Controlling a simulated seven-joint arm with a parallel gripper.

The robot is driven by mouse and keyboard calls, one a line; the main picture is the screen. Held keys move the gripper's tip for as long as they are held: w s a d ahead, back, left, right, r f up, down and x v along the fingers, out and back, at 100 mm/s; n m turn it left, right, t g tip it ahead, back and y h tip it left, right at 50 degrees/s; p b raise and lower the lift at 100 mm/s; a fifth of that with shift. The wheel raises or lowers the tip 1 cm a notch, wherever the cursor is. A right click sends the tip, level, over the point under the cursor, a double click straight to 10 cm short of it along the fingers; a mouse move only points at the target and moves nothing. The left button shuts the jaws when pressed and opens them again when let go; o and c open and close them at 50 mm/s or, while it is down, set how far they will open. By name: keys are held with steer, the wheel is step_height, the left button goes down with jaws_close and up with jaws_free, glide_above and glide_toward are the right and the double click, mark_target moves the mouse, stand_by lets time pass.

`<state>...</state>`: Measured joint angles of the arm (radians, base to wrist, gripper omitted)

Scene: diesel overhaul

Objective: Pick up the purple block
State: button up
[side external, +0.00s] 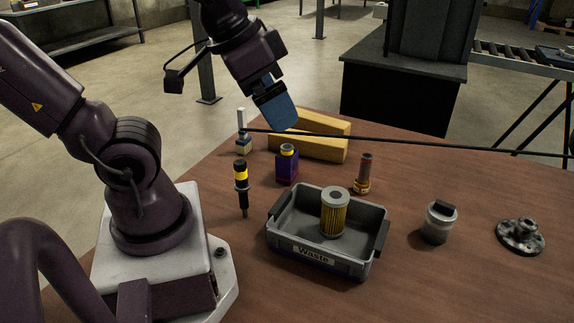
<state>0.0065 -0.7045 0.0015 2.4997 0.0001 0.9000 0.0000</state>
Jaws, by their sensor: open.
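The purple block (287,170) stands upright on the brown table, behind the grey bin. It is a dark purple box with a round top that has a yellow band. My gripper (281,122) hangs above and behind the block, tilted, with its blue finger end pointing down and slightly right. It is clear of the block, and I see nothing held in it. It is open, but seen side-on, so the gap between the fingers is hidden.
A grey bin (312,255) labelled "Waste" holds a yellow filter (334,212). A black-and-yellow injector (242,185), red-brown cylinder (363,173), piston (438,222) and dark flanged part (520,237) stand around. Yellow wooden bars (310,146) and a long dark rod (400,142) lie behind.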

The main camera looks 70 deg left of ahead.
steer(key=w+a+f+g, duration=0.1)
steer(key=w+f+g, duration=0.2)
steer(key=f, duration=0.2)
steer(key=m+g+y, duration=1.1)
steer(key=g+y, duration=0.2)
steer(key=y, duration=0.2)
glide_above(292, 150)
steer(key=v, duration=0.6)
step_height(292, 150, down, 14)
steer(key=f, duration=0.5)
steer(key=a+f, duration=0.1)
steer(key=f, duration=0.1)
steer(key=shift+s+f, duration=0.25)
steer(key=shift+s, duration=0.05)
steer(key=x, duration=0.6)
steer(key=shift+s+a+f, duration=0.15)
steer(key=shift+a, duration=0.2)
steer(key=shift+c, duration=0.2)
